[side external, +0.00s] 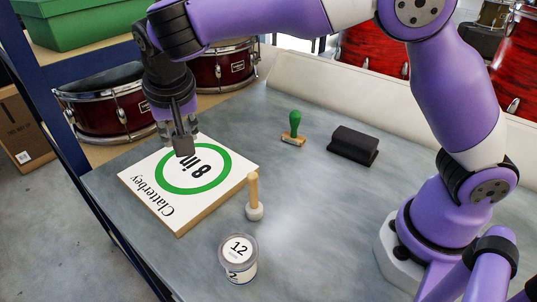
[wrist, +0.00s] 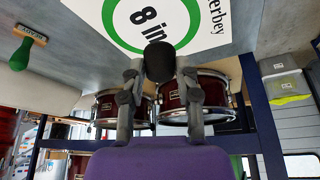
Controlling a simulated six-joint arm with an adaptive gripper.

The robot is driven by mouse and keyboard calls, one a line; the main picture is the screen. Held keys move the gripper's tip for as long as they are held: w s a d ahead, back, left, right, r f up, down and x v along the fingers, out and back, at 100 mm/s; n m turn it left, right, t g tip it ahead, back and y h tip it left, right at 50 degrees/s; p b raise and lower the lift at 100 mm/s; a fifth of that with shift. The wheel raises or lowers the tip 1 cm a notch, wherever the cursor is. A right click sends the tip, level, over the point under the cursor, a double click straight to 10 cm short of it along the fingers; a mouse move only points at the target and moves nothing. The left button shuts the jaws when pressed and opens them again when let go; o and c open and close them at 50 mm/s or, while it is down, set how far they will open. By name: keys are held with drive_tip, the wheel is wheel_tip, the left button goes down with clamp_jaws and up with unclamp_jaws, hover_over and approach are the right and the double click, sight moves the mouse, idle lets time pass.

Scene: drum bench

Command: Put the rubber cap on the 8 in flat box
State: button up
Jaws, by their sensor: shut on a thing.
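The 8 in flat box (side external: 140,187) lies on the left part of the bench, its white top bearing a green ring and "8 in" print. It also shows at the top of the wrist view (wrist: 222,38). My gripper (side external: 180,128) is over the box's far part, pointing down. It is shut on a dark grey rubber cap (wrist: 159,62), held between the fingertips in the wrist view. In the side view the cap (side external: 184,147) shows below the fingers, over the box top near the ring. I cannot tell whether it touches the box.
A green-handled stamp (side external: 295,122) and a black block (side external: 353,143) stand at the back of the grey bench. A wooden-handled beater (side external: 254,190) and a jar marked 12 (side external: 238,262) stand right of the box. Red drums (side external: 105,108) sit on a shelf behind.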

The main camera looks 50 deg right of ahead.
drive_tip(key=s+a, duration=0.3)
drive_tip(key=a, duration=0.2)
hover_over(186, 168)
drive_tip(key=s, duration=0.1)
drive_tip(key=f, duration=0.6)
drive_tip(key=shift+s+a+f, duration=0.1)
drive_tip(key=shift+s+a, duration=0.1)
drive_tip(key=shift+a, duration=0.1)
drive_tip(key=shift+f, duration=2.05)
drive_tip(key=shift+f, duration=0.1)
drive_tip(key=o, duration=0.7)
drive_tip(key=shift+o, duration=0.2)
